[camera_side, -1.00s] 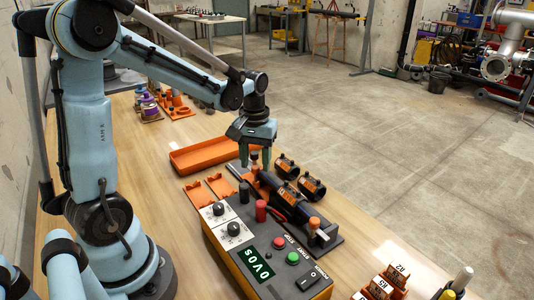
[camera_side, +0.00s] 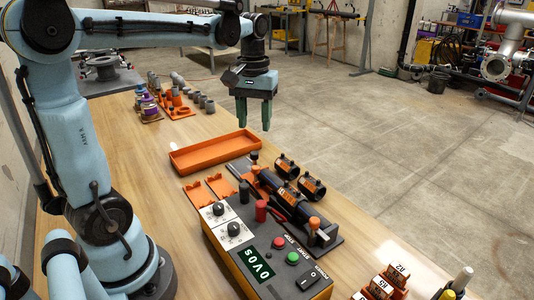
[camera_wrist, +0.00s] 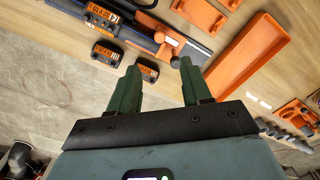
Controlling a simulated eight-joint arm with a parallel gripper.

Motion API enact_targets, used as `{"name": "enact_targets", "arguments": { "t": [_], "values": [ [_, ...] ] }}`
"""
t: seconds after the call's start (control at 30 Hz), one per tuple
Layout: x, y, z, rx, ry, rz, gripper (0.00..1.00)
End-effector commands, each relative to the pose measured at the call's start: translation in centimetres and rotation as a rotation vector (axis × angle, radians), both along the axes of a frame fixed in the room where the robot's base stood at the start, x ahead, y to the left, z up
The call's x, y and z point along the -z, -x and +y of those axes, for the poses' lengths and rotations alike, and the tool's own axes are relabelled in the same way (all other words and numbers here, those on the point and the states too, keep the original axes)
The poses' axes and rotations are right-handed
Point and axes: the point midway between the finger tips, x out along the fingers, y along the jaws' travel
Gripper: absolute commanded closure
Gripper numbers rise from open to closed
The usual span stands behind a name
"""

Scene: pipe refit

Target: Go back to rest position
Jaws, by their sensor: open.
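My gripper (camera_side: 254,114) hangs in the air above the back of the bench, pointing down, with its two green fingers apart and nothing between them. In the wrist view my gripper (camera_wrist: 157,84) is also open and empty. The pipe and fixture also show at the top of the wrist view (camera_wrist: 141,32). Two black couplers with orange labels, a farther one (camera_side: 286,167) and a nearer one (camera_side: 311,187), lie beside the fixture.
An empty orange tray (camera_side: 216,151) lies behind the fixture. Orange holders (camera_side: 209,190) and a control box (camera_side: 265,258) reading "0V0s" stand in front. Grey fittings (camera_side: 205,102) stand at the back left. Orange labelled blocks (camera_side: 385,284) sit at the front right.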

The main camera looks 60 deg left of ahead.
Motion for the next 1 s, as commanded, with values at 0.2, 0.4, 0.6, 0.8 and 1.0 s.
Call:
{"name": "enact_targets", "arguments": {
  "t": [0.2, 0.4, 0.6, 0.8, 1.0],
  "values": [
    [0.0, 0.0, 0.0, 0.002, 0.000, -0.001, 0.52],
    [0.3, 0.7, -1.8, 0.090, -0.024, -0.075, 0.52],
    [1.6, 2.5, -5.6, 0.303, -0.086, -0.258, 0.52],
    [3.5, 4.2, -8.9, 0.510, -0.154, -0.444, 0.52],
    [4.9, 5.3, -10.8, 0.636, -0.200, -0.565, 0.52]
  ]
}}
